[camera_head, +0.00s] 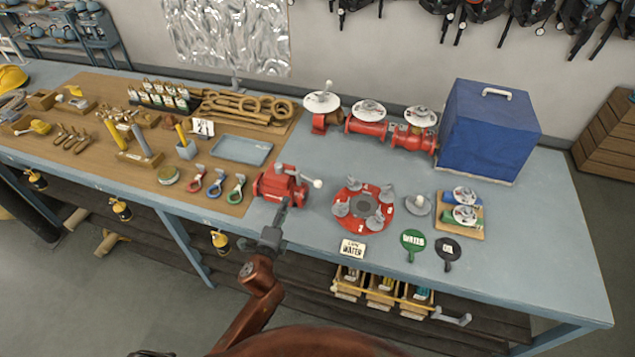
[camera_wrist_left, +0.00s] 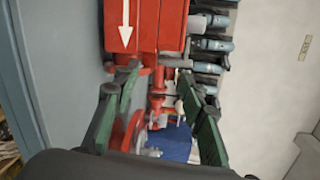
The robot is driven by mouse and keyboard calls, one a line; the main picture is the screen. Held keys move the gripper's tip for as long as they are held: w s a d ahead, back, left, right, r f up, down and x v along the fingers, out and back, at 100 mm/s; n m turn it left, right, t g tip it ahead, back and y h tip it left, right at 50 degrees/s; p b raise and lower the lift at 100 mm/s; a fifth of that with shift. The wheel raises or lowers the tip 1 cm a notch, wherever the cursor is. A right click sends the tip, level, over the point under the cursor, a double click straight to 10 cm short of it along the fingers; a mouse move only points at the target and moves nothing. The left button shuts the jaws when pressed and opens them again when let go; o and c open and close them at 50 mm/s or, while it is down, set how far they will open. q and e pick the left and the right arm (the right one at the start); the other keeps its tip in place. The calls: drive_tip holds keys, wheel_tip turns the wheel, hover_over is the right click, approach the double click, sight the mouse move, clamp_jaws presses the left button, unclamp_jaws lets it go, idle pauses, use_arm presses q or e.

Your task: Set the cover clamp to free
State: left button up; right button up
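A red block-shaped fixture (camera_head: 280,184) stands near the front edge of the bench, with a lever ending in a white knob (camera_head: 317,183) on its right side. No part is labelled as the cover clamp, so I cannot tell which it is. My left gripper (camera_head: 281,212) is just in front of the red fixture. In the left wrist view, its green fingers (camera_wrist_left: 157,75) are spread with nothing seen held between them. A red body with a white arrow (camera_wrist_left: 124,23) lies beyond the fingertips. Contact cannot be told. My right gripper is not clearly in view.
A red round plate with grey parts (camera_head: 375,222) lies right of the fixture. Red valves with white discs (camera_head: 368,125) and a blue box (camera_head: 487,132) stand behind. A grey tray (camera_head: 241,150) and coloured-ring tools (camera_head: 215,186) lie left. A "water" sign (camera_head: 352,249) lies near the front edge.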

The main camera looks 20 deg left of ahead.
sight(315, 186)
use_arm(q)
drive_tip(key=w+d+r+m+h, duration=0.1)
drive_tip(key=w+d+m, duration=0.1)
drive_tip(key=w, duration=0.1)
drive_tip(key=w+d+r+m+t+h, duration=0.1)
drive_tip(key=w+d+m, duration=0.1)
drive_tip(key=w+d, duration=0.1)
drive_tip(key=w+d+r+m+h, duration=0.1)
drive_tip(key=w+d+m+h, duration=0.1)
drive_tip(key=w, duration=0.3)
drive_tip(key=shift+w+d+r+m+t+p, duration=0.1)
drive_tip(key=shift+d+r+m+t+p, duration=0.25)
drive_tip(key=shift+d+m, duration=0.25)
drive_tip(key=shift+d, duration=0.1)
drive_tip(key=shift+c, duration=0.2)
clamp_jaws()
